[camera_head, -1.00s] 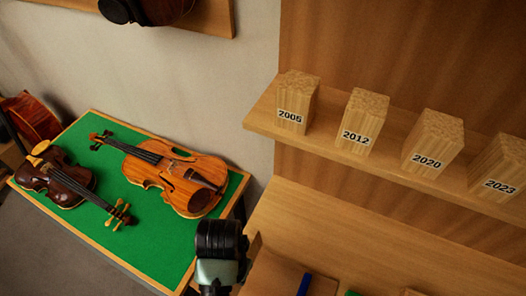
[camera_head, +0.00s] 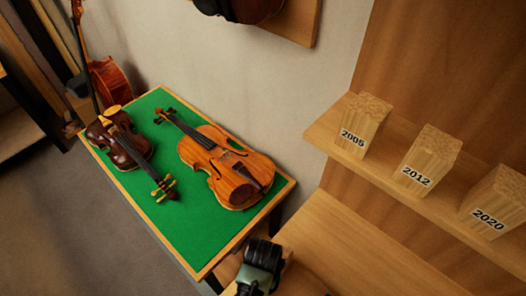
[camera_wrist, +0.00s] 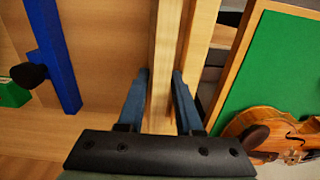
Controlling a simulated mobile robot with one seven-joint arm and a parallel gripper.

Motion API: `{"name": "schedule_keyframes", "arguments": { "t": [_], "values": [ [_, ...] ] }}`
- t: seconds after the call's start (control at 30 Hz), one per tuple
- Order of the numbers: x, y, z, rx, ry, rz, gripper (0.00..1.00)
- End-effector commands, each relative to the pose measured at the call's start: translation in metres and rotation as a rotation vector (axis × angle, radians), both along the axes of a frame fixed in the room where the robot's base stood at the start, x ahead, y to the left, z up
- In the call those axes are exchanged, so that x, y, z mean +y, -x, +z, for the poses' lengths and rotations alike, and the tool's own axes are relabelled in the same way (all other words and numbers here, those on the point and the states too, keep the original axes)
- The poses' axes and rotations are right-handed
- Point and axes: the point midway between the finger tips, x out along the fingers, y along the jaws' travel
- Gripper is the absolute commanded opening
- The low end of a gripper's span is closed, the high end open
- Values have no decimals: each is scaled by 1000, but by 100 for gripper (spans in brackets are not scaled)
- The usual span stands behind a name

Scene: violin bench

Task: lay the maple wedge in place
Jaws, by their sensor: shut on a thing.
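My gripper (camera_wrist: 160,78) shows in the wrist view with its two blue-grey fingers on either side of a long pale strip of wood (camera_wrist: 166,45). It is shut on this strip, which looks like the maple wedge. The strip runs away from the fingers to the top of the picture, so its far end is out of view. In the head view the dark end of my arm is low in the middle, at the table's near right corner; the fingers and the strip cannot be made out there.
An orange violin (camera_head: 228,165) and a dark violin (camera_head: 128,150) lie on the green-topped table (camera_head: 190,225). Wood blocks labelled 2005 (camera_head: 360,125), 2012 (camera_head: 426,162) and 2020 (camera_head: 492,205) stand on a shelf (camera_head: 322,132). A blue bar (camera_wrist: 55,55) and a green thing (camera_wrist: 12,93) are left of my gripper.

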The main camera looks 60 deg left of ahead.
Motion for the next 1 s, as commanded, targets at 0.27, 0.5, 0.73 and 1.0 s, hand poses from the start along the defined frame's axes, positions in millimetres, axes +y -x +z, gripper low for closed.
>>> {"name": "schedule_keyframes", "arguments": {
  "t": [0.27, 0.5, 0.73, 1.0],
  "values": [
    [0, -1, -2, -1, 0, 0, 0],
    [0, 0, -2, 0, 0, 0, 64],
    [0, 0, -2, 0, 0, 0, 64],
    [1, -1, 25, -3, -2, 0, 64]
  ]
}}
